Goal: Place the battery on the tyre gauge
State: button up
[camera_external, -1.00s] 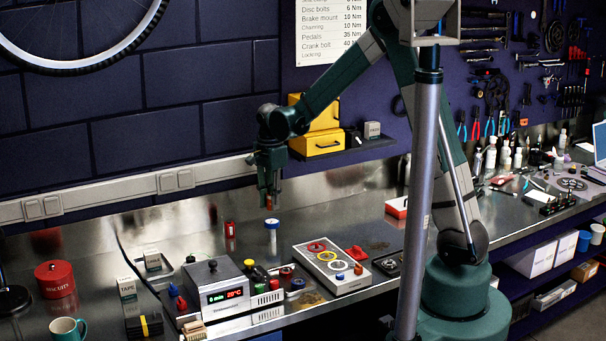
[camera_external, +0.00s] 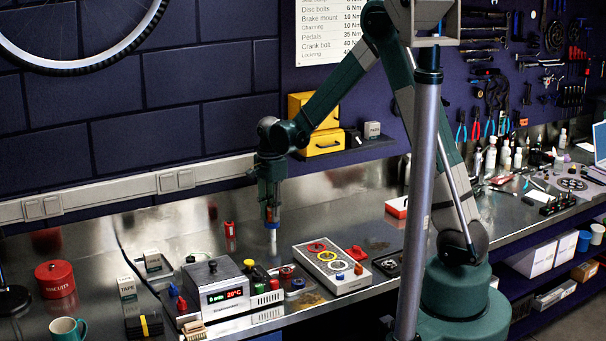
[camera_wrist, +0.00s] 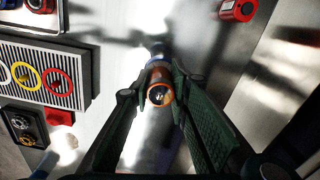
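The battery (camera_wrist: 160,88) is a small copper-orange cylinder, seen end-on in the wrist view between my fingertips. My gripper (camera_external: 270,209) points straight down and is shut on it, one finger on each side. Directly below stands what looks like the tyre gauge (camera_external: 272,241), an upright white cylinder with a blue top. Its blue part (camera_wrist: 157,51) shows just past the battery in the wrist view. The battery's lower end is at or just above the blue top; I cannot tell whether they touch. The fingers hide most of the battery in the external view.
A red cylinder (camera_external: 230,236) stands behind and left of the gauge. A grey panel with coloured rings (camera_external: 332,267) lies to the right. A box with a red display (camera_external: 221,288) and several small coloured parts are at the front left. Bare steel bench surrounds the gauge.

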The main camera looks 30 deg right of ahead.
jog(key=o, duration=0.5)
jog(key=shift+c, duration=0.2)
jog(key=shift+r, duration=0.15)
notch_tip(320, 180, up, 12)
jog(key=shift+r, duration=0.1)
dwell(0.4)
dwell(0.5)
